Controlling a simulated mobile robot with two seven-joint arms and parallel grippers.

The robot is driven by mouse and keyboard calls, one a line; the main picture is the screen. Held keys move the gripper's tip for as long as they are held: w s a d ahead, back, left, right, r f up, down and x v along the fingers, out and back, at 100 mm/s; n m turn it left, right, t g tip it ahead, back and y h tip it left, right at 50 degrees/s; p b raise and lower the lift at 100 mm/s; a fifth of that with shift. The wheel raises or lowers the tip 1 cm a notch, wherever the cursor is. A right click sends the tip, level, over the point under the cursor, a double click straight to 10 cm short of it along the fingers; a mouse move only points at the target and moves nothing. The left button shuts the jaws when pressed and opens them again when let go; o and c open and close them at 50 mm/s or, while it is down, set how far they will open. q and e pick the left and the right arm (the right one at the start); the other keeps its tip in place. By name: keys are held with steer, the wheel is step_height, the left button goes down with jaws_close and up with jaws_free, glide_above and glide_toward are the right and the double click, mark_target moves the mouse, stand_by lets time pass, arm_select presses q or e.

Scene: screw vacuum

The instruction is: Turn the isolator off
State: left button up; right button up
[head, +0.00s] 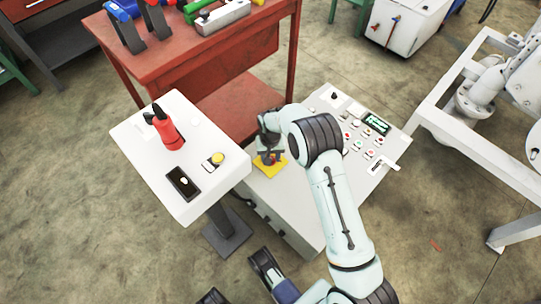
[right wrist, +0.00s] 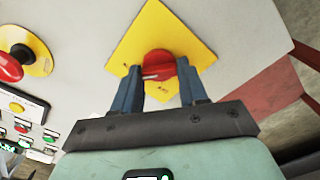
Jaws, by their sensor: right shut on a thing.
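The isolator is a red rotary knob (right wrist: 158,64) on a yellow square plate (right wrist: 190,40), seen in the right wrist view. In the head view its yellow plate (head: 272,168) lies at the left side of the grey control panel, and the knob is mostly hidden by my gripper. My right gripper (right wrist: 160,88) is shut on the red knob, with one blue-grey finger on each side of it. In the head view my right gripper (head: 268,148) is over the plate, partly covered by its own wrist.
A red emergency button (right wrist: 10,66) on a yellow disc sits beside the isolator. Several buttons (head: 362,143) and a small screen (head: 376,124) are on the panel. A white pedestal (head: 205,205) with a red tool (head: 170,133) stands left. A red workbench (head: 200,50) is behind.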

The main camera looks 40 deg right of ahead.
steer(key=n, duration=0.8)
steer(key=shift+n, duration=0.4)
steer(key=n, duration=0.4)
steer(key=shift+a+p, duration=0.1)
steer(key=shift+p, duration=0.25)
arm_select(q)
steer(key=shift+w+d+r+t, duration=0.1)
steer(key=shift+w+r+t, duration=0.2)
steer(key=shift+w+r, duration=0.55)
arm_select(e)
steer(key=shift+n, duration=2)
arm_select(q)
steer(key=shift+w, duration=0.1)
arm_select(e)
steer(key=o, duration=1.1)
steer(key=shift+c, duration=0.2)
step_height(320, 180, up, 6)
steer(key=shift+r+p, duration=0.25)
steer(key=shift+p, duration=0.75)
arm_select(q)
steer(key=r, duration=0.1)
steer(key=d+r+p, duration=0.1)
steer(key=r, duration=0.1)
steer(key=d+r, duration=0.1)
steer(key=shift+w+r, duration=0.15)
steer(key=shift+r, duration=0.15)
arm_select(e)
step_height(320, 180, up, 7)
